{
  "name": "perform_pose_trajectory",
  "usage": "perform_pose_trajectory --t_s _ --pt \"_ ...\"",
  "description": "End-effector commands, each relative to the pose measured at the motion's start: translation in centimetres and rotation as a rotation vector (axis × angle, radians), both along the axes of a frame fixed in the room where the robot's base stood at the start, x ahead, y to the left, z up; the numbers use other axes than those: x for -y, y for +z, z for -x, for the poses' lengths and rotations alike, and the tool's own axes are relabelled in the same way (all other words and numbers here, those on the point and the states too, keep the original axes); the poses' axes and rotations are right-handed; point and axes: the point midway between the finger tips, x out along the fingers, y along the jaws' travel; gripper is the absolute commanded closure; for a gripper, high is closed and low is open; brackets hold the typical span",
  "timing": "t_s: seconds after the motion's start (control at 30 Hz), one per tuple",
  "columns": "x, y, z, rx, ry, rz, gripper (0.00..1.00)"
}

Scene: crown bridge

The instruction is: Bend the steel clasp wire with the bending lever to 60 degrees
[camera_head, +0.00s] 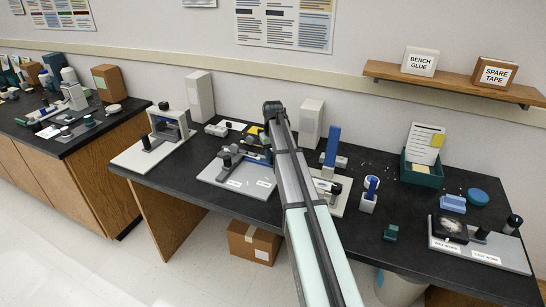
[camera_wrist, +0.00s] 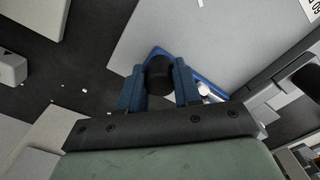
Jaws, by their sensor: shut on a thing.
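The blue bending lever (camera_head: 256,158) lies on a light grey base plate (camera_head: 222,173) on the bench, partly behind my arm. In the wrist view, the lever (camera_wrist: 212,84) carries a black round knob (camera_wrist: 160,74) near its end. My gripper (camera_wrist: 160,84) is shut on this knob, one blue finger on each side. A small white round part (camera_wrist: 204,90) shows beside the lever. I cannot make out the steel clasp wire or its bend angle in either view. In the head view my fingers are mostly hidden by the arm.
Another fixture (camera_head: 170,128) stands left of the plate, and a blue upright part (camera_head: 333,146) stands right of my arm. Tall pale blocks (camera_head: 199,96) stand at the back. Open dark bench lies around x-middle right.

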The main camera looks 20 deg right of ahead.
Motion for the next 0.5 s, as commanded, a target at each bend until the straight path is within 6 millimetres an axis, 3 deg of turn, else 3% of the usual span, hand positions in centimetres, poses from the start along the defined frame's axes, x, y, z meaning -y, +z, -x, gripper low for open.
perform_pose_trajectory --t_s 0.5 --pt "-1.2 0.0 1.4 -0.002 -0.137 0.001 1.0"
